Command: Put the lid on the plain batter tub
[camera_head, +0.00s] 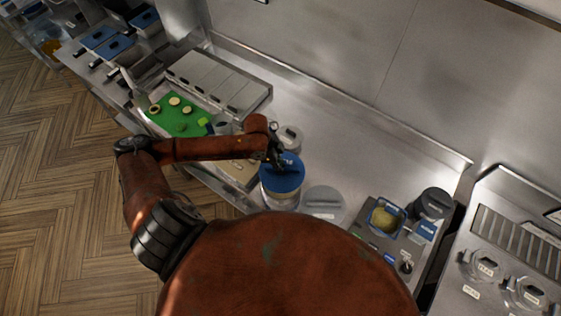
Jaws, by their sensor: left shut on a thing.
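My left gripper (277,156) reaches in from the left and is shut on the handle area of a round blue lid (288,183). A pale tub (281,199) shows directly below the lid; I cannot tell whether the lid touches its rim. Part of a label shows on the lid, too small to read fully. A smaller pale container (290,136) stands behind the blue lid. My right gripper is not in view.
A green board (178,117) with several round pieces lies to the left. A row of metal bins (215,80) stands behind it. A blue-rimmed container (385,218) and a dark pot (434,203) stand at right. The steel counter behind the lids is clear.

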